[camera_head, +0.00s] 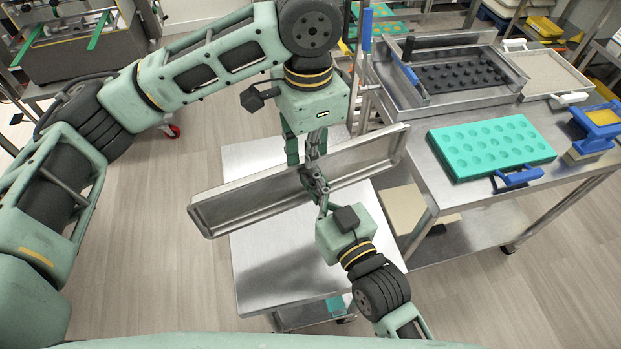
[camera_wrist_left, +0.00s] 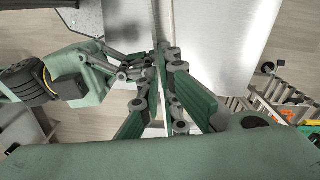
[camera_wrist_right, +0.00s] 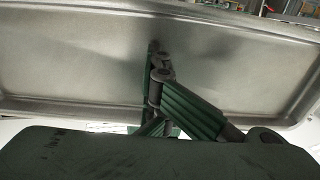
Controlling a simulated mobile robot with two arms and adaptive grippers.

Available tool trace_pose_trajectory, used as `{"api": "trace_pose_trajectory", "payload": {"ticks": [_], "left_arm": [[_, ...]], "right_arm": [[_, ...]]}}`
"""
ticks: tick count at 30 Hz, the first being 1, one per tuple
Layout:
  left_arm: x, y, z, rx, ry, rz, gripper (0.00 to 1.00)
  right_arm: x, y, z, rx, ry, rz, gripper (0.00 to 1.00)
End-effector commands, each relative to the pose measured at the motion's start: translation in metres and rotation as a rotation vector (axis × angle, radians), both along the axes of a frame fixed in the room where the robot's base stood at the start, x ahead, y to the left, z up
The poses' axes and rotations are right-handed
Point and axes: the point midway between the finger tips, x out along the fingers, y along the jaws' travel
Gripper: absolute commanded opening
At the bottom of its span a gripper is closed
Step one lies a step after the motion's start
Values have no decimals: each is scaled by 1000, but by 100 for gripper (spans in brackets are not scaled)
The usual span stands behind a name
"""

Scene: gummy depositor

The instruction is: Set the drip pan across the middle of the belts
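The drip pan (camera_head: 245,198) is a long, shallow steel tray. It is tilted, with its inside facing me, above a low steel table. My left gripper (camera_head: 312,158) comes from above at its middle; in the left wrist view the fingers (camera_wrist_left: 168,75) close on either side of the pan's thin edge. My right gripper (camera_head: 312,180) is at the pan's near face, close below the left. In the right wrist view its fingertips (camera_wrist_right: 158,68) are together in front of the pan (camera_wrist_right: 85,60); whether they pinch it is unclear.
The low steel table (camera_head: 285,275) lies under the pan. A steel bench (camera_head: 455,195) on the right holds a teal mold (camera_head: 490,145) and a steel tray (camera_head: 455,75) with a black mold. A grey machine with green strips (camera_head: 85,55) stands far left. Floor is clear between.

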Motion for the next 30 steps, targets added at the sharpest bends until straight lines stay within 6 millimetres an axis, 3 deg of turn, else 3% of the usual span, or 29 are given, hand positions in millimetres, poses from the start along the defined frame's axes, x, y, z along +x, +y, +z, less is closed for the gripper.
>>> {"api": "trace_pose_trajectory", "payload": {"ticks": [13,30], "left_arm": [[1,0,1,-3,-4,1,0],[0,-1,1,-4,-2,-1,0]], "right_arm": [[-1,1,-1,-1,2,2,0],[-1,1,-1,-1,2,2,50]]}}
